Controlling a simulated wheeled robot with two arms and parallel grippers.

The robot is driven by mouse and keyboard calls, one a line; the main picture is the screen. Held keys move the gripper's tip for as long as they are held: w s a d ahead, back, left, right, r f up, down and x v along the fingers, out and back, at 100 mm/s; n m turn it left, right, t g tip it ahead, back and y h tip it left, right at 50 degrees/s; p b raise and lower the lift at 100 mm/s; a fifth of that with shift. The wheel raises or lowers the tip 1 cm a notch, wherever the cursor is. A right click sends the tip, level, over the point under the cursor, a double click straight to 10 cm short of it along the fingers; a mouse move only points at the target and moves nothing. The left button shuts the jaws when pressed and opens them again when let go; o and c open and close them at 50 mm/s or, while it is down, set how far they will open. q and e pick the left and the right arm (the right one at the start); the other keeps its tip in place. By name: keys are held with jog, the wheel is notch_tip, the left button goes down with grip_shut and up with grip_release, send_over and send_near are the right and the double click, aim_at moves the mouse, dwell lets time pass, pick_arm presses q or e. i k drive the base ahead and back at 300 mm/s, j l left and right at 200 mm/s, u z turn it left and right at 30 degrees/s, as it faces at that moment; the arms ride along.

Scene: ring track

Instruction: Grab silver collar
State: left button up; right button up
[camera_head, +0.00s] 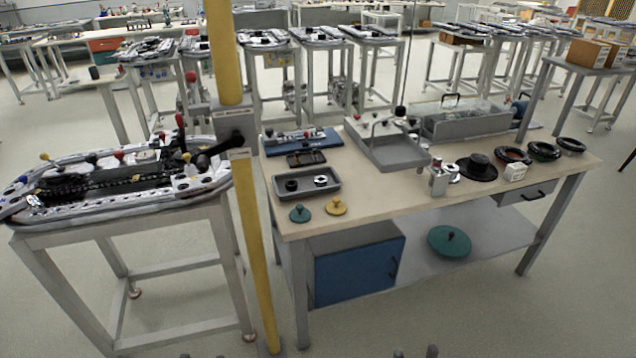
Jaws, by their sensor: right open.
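A small silver ring that looks like the silver collar (321,181) lies in the shallow grey tray (333,194) on the wooden workbench (385,208). A black ring (292,185) lies to its left in the same tray. Another pale, silvery ring-like part (453,172) sits farther right beside a metal canister; its exact shape is too small to tell. My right gripper (415,352) shows only its fingertips at the bottom edge, apart, open and empty, well short of the bench. Only small dark tips, probably of my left gripper (202,356), show at the bottom edge.
A yellow post (254,245) stands between the bench and the track table (125,225) on the left. Teal (300,214) and yellow (336,206) knobbed discs lie before the tray. A larger handled grey tray (385,153) stands behind. Floor in front is clear.

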aim_at(320, 181)
jog(key=i+j+z, duration=0.35)
jog(key=j, duration=0.25)
jog(key=i+j+z, duration=0.15)
jog(key=i+j, duration=0.15)
jog(key=i+j+z, duration=0.15)
jog(key=j, duration=0.3)
jog(key=i+j+z, duration=0.2)
jog(key=j, duration=0.15)
jog(key=i+j+z, duration=0.15)
jog(key=j, duration=0.25)
